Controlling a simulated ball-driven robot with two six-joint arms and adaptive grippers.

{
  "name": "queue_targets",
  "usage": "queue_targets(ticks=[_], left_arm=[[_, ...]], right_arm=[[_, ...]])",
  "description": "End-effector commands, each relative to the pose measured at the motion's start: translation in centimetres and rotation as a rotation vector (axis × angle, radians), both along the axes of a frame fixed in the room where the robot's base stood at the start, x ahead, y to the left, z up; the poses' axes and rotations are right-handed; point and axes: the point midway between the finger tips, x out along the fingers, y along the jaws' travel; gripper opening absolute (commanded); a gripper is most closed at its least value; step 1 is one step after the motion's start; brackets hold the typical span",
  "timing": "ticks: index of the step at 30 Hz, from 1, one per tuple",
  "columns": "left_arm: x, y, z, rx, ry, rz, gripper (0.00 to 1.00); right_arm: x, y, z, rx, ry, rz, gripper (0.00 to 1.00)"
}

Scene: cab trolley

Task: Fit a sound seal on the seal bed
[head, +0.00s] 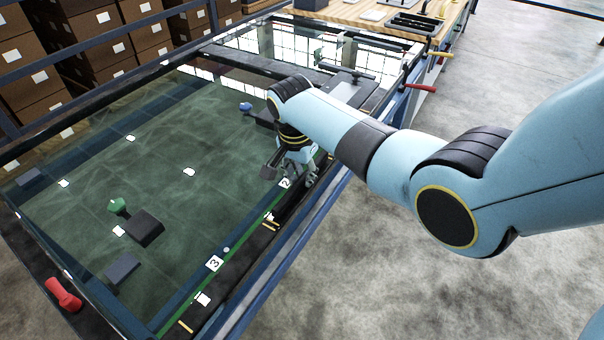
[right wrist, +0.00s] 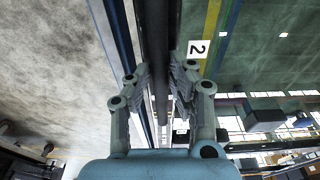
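A long dark strip (head: 290,205), which looks like the seal bed, runs along the near right edge of the glass panel, beside a green line and the number labels. I cannot make out a separate seal or its condition. My right gripper (head: 303,176) points down at this strip next to label 2. In the right wrist view its fingers (right wrist: 160,75) stand apart, on either side of a long dark bar (right wrist: 157,30). Whether they touch the bar is not clear. My left gripper is not in view.
On or under the glass (head: 175,200) show a green knob (head: 118,206), a dark block (head: 142,228), a grey block (head: 122,268) and a blue knob (head: 245,107). A red handle (head: 62,293) is at the near left corner. Cartons (head: 30,75) stand behind. The floor at right is clear.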

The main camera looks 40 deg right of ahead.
Motion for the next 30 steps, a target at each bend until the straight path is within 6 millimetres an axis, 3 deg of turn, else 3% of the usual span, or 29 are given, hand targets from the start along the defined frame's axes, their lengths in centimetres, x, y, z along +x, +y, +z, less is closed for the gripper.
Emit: queue_targets(ticks=[1,5,16,20,30], left_arm=[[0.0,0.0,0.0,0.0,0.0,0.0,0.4],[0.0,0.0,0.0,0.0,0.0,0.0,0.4],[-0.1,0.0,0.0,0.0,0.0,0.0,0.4],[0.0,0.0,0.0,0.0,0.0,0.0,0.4],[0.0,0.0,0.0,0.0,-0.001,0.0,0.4]], right_arm=[[0.0,0.0,0.0,0.001,0.0,0.0,0.28],[0.0,0.0,0.0,0.0,0.0,0.0,0.45],[0.0,0.1,0.7,0.0,-0.002,0.0,0.45],[-0.1,0.4,2.7,0.001,-0.004,0.001,0.45],[-0.5,1.4,9.9,0.001,-0.002,0.0,0.45]])
